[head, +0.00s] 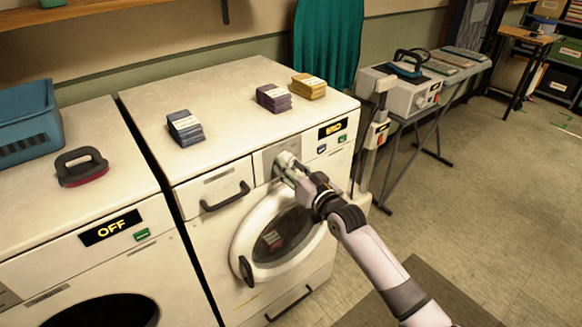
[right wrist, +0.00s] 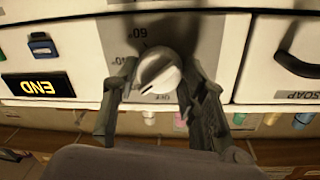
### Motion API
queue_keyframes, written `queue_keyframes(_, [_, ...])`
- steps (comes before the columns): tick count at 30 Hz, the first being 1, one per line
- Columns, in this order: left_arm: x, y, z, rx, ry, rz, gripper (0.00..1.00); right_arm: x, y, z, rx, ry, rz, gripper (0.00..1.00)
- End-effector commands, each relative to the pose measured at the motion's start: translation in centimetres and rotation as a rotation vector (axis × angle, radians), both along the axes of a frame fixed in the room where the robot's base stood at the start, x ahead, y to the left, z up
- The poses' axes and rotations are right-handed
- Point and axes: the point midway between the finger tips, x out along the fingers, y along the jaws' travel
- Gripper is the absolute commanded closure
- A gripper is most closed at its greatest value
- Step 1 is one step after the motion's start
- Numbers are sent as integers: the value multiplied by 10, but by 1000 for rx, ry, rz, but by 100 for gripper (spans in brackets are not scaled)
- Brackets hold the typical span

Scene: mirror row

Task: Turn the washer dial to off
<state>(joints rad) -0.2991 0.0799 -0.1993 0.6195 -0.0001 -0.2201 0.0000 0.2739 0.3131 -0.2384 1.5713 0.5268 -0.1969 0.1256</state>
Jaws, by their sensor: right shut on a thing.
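The washer (head: 230,110) with the round door stands in the middle of the head view. A dark mark on the dial's edge points down and left there, a little left of "OFF". My right gripper (right wrist: 155,95) is shut on the dial, one finger on each side. In the head view the right gripper (head: 286,163) hides the dial. My left gripper is not in view.
The washer's display (head: 332,129) reads END. Blue (head: 185,128), purple (head: 273,97) and yellow (head: 309,86) stacks lie on its top. A second washer at left shows OFF (head: 110,227) and bears a blue basket (head: 28,120) and a dark-handled brush (head: 82,166). Floor is open at right.

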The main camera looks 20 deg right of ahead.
Motion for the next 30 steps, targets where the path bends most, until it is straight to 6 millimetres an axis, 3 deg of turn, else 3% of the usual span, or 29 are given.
queue_keyframes(3, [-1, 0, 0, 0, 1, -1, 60, 0, 0, 0, 0, 0, 0, 89])
queue_keyframes(14, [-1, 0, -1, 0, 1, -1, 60, 0, 0, 0, -59, -21, 0, 89])
queue_keyframes(30, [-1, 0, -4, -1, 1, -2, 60, 1, -1, -1, -465, -169, 0, 89])
